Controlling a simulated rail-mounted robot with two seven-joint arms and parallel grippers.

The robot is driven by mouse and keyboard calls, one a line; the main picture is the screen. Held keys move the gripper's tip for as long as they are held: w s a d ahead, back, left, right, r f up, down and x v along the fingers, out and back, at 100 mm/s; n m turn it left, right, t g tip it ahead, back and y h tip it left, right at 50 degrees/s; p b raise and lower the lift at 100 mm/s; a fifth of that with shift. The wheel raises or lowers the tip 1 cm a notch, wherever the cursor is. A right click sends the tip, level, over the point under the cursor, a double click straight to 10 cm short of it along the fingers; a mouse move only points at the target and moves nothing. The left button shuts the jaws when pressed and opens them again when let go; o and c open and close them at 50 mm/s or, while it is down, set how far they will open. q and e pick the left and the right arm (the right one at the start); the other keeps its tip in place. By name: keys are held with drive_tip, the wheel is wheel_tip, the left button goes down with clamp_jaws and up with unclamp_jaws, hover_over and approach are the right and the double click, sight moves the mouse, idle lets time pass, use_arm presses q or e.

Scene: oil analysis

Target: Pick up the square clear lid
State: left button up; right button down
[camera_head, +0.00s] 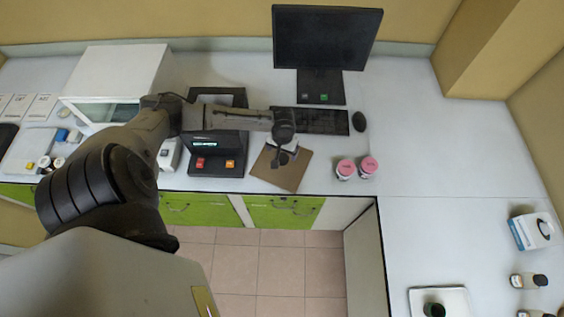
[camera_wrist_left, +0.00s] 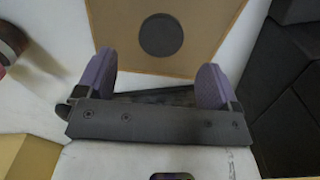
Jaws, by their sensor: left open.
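My left gripper (camera_head: 283,155) is above a square brown board on the bench, in front of the keyboard. In the left wrist view its two purple fingers (camera_wrist_left: 156,66) are apart with nothing held between them. The square brown board (camera_head: 290,178) shows ahead of the fingers in the wrist view (camera_wrist_left: 200,50), with a dark grey disc (camera_wrist_left: 161,35) on it. I cannot make out a clear square lid for certain in either view. My right gripper is not in view.
A monitor (camera_head: 326,40), keyboard (camera_head: 322,122) and mouse (camera_head: 359,121) are behind. The bench (camera_head: 425,150) is clear farther right.

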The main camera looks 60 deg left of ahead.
sight(282, 159)
use_arm(q)
drive_tip(key=shift+s+f, duration=0.1)
drive_tip(key=shift+f, duration=3.2)
drive_tip(key=c, duration=1.3)
drive_tip(key=shift+r, duration=0.1)
